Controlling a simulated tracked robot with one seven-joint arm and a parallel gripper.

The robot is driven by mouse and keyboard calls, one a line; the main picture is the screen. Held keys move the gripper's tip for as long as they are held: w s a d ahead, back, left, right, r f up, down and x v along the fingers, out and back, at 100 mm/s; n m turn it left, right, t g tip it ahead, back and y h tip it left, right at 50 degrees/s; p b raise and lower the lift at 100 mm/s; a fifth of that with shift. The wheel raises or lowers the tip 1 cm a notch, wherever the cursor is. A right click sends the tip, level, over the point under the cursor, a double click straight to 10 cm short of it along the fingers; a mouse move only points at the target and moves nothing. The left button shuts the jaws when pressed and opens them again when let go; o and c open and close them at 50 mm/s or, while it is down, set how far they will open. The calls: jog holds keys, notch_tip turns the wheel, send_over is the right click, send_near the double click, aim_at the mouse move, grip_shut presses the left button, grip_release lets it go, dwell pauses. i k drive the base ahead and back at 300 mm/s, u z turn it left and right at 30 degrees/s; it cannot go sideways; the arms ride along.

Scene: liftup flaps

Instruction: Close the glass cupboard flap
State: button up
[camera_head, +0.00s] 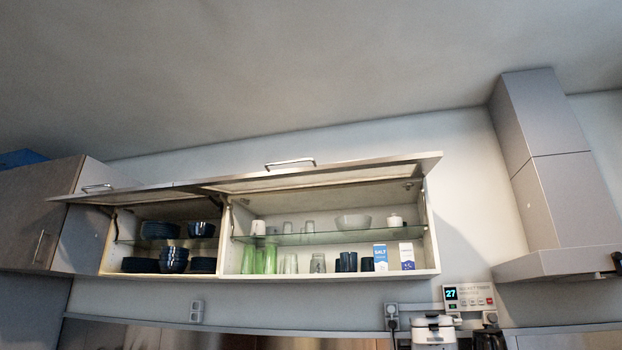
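The glass cupboard (330,274) hangs on the wall, with drinking glasses, green glasses, dark mugs, a white bowl and cartons on two levels inside. Its wide flap (350,168) is lifted open at the top and juts out toward me, seen from below. A metal bar handle (290,163) sits on the flap's front edge. A hinge arm shows inside near the upper right corner. My gripper is not in view.
The cupboard to the left, holding dark dishes, also has its flap (130,192) raised. An extractor hood (555,262) stands to the right; a small dark object at the right edge is unclear. Below are sockets, a display panel (468,297) and a white appliance (433,330).

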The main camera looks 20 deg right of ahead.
aim_at(398, 167)
jog(key=z, duration=0.05)
jog(key=k, duration=1.05)
jog(key=u, duration=0.9)
jog(key=i, duration=1.7)
jog(key=z, duration=0.2)
